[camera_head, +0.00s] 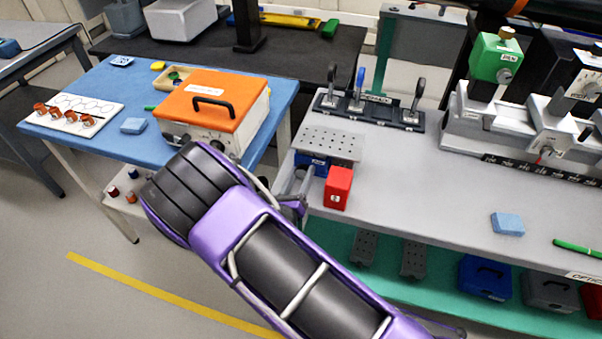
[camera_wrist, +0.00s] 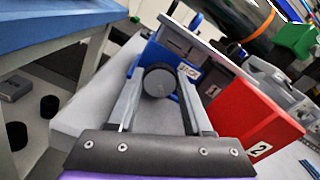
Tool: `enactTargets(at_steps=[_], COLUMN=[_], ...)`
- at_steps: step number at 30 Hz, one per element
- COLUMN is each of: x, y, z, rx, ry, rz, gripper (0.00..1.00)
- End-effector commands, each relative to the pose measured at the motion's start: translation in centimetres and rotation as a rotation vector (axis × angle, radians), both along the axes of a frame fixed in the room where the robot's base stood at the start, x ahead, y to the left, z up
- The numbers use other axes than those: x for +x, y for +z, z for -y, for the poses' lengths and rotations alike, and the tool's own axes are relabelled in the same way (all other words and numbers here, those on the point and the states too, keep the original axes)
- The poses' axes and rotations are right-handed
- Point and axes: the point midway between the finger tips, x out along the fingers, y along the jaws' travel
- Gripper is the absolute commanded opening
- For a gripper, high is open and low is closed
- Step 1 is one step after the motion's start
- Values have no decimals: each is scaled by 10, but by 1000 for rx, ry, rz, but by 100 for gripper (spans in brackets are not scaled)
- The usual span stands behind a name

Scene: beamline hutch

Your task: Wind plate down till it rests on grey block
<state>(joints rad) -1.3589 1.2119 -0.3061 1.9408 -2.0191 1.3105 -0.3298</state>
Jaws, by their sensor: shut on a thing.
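The perforated grey plate (camera_head: 330,143) sits on top of the blue jack (camera_head: 313,161) at the near left corner of the grey bench. In the wrist view the plate (camera_wrist: 190,42) shows edge-on above the blue frame. My gripper (camera_wrist: 159,76) is shut on the round black knob (camera_wrist: 159,80) at the jack's front, one finger on each side. A grey face with a "1" label (camera_wrist: 213,91), perhaps the grey block, shows partly between the jack and a red block. The gap between it and the plate is not clear. In the head view my arm hides the knob.
The red block (camera_head: 338,188), marked 2, stands close right of the jack; it also shows in the wrist view (camera_wrist: 250,115). A blue sponge (camera_head: 508,223) lies farther right. The blue table (camera_head: 90,88) is to the left.

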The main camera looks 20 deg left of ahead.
Motion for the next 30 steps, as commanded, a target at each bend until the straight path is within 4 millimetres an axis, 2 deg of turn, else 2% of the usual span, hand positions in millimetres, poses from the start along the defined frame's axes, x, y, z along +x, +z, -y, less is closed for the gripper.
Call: enactTargets(at_steps=[17,18,22,23,30], x=[-1,-1,-1,-1,0], y=[-2,-2,-2,-1,-1], z=[0,0,0,0,0], rx=[-44,-44,-44,-43,-42], ry=[0,0,0,0,0], rz=[1,1,2,3,3], gripper=[0,53,77,80,80])
